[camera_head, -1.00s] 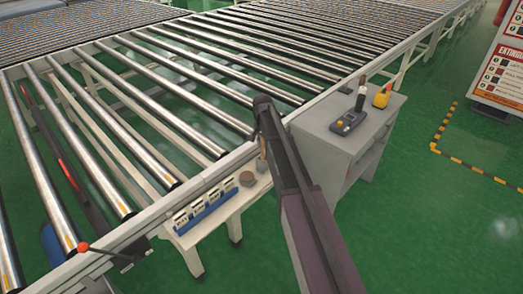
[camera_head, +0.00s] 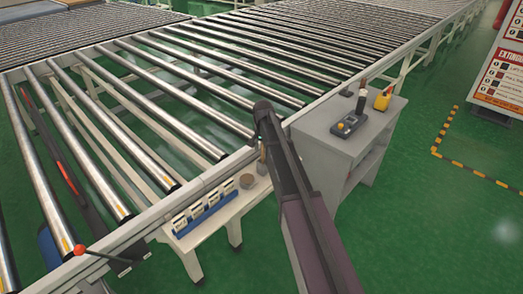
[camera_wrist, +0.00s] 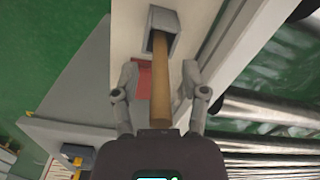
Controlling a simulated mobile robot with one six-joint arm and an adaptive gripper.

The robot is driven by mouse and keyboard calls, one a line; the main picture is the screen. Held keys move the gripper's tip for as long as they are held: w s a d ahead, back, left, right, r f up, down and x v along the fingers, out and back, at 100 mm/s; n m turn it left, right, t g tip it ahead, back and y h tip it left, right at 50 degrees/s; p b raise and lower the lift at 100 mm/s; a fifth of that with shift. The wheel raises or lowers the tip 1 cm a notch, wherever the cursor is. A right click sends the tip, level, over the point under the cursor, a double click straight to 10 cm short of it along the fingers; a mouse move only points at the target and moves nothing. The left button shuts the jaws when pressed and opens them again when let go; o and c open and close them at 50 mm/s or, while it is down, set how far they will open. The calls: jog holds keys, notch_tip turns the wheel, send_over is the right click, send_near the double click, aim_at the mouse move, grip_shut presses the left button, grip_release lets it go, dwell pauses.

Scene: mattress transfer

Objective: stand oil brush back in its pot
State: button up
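The oil brush shows in the wrist view as a wooden handle (camera_wrist: 161,92). Its far end goes into the mouth of a small grey square pot (camera_wrist: 164,20); the bristles are hidden. My gripper (camera_wrist: 162,68) is open, one finger on each side of the handle, with a visible gap on both sides. The near end of the handle reaches down to the gripper's palm. In the head view my arm covers the gripper; a small tan bit of the handle (camera_head: 262,152) shows beside it, above the low white bench (camera_head: 215,216).
A grey cabinet (camera_head: 335,150) with a handheld device (camera_head: 347,126) and a yellow item (camera_head: 382,101) stands to the right. The roller conveyor (camera_head: 150,110) lies behind.

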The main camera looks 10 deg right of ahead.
jog(key=shift+r, duration=0.2)
notch_tip(320, 180, up, 12)
jog(key=p, duration=1.2)
dwell(0.3)
dwell(0.6)
jog(key=s+n, duration=0.7)
jog(key=s, duration=2.2)
jog(key=shift+a, duration=0.2)
